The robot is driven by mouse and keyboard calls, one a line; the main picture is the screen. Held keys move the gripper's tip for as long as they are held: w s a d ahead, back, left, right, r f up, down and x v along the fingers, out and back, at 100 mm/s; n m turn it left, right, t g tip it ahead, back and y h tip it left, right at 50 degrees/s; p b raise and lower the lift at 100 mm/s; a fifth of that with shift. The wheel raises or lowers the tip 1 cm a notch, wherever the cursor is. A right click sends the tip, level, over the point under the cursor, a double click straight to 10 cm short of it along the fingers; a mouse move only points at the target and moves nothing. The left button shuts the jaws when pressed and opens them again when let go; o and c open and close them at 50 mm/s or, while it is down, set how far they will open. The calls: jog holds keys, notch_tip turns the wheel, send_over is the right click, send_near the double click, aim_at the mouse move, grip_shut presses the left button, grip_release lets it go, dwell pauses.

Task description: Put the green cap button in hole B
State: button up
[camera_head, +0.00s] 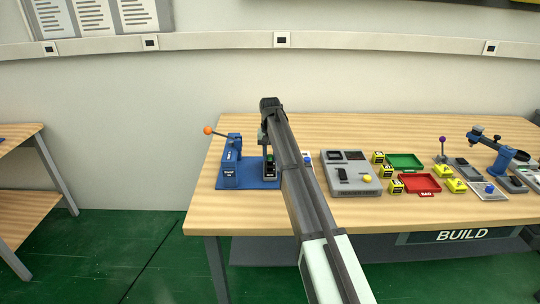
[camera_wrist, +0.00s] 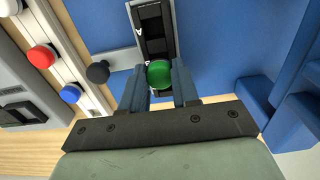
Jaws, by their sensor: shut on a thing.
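The green cap button (camera_wrist: 159,73) is round and sits between my two fingertips in the wrist view. My gripper (camera_wrist: 159,84) is shut on it. The button is at the near end of a dark slotted holder (camera_wrist: 152,25) with a pale rim, on a blue base. I cannot tell whether the button touches the holder. In the head view my gripper (camera_head: 267,150) is over the blue press base (camera_head: 262,184), and my arm hides part of it.
A blue press (camera_head: 231,166) with an orange-knobbed lever stands at the left. A grey control box (camera_head: 352,185), green tray (camera_head: 404,153) and red tray (camera_head: 410,178) lie to the right on the wooden table.

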jog(key=shift+f, duration=0.7)
dwell(0.8)
jog(key=o, duration=1.5)
jog(key=shift+r, duration=0.1)
jog(key=shift+r, duration=3.35)
jog(key=shift+r, duration=0.1)
